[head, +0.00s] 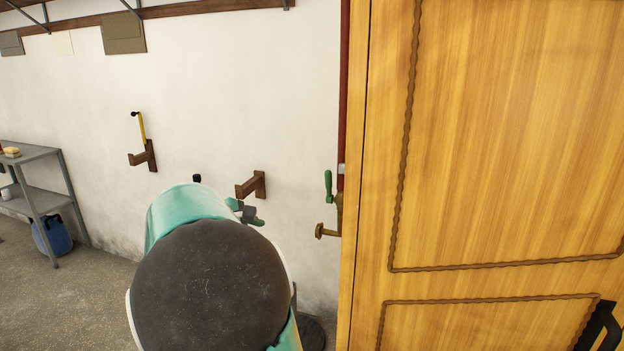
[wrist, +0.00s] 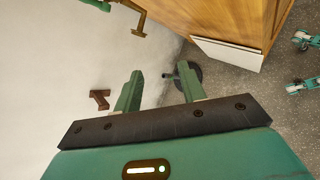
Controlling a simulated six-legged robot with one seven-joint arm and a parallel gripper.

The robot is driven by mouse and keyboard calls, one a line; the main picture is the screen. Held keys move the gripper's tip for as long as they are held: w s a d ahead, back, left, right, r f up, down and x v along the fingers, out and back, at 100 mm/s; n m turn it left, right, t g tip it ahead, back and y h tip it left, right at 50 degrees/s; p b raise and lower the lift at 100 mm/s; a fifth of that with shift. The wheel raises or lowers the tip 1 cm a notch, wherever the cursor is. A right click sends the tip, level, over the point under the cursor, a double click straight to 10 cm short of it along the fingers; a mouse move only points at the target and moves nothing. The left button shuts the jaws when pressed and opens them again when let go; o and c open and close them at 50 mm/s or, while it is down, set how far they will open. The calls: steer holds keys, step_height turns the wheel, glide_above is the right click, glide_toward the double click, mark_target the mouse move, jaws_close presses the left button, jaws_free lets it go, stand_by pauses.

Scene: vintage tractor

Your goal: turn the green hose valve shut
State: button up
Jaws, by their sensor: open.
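A tall wooden door or cabinet (head: 490,140) stands close right of the valve. A red pipe (head: 344,90) runs down to it. A wooden wall bracket (head: 252,186) sits near my gripper. A metal shelf (head: 40,190) stands far left. A dark round base (head: 311,333) is on the floor below.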

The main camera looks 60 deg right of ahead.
mark_target(326, 177)
steer(key=w+d+r+n+g+h, duration=0.1)
steer(key=d+r+n+g+h, duration=0.15)
steer(key=d, duration=0.55)
steer(key=d+r+n+g+h, duration=0.2)
steer(key=d+n+h, duration=0.15)
steer(key=d, duration=0.35)
steer(key=shift+m, duration=0.3)
steer(key=x, duration=1.3)
steer(key=shift+d+r, duration=0.15)
steer(key=shift+d, duration=0.15)
jaws_close()
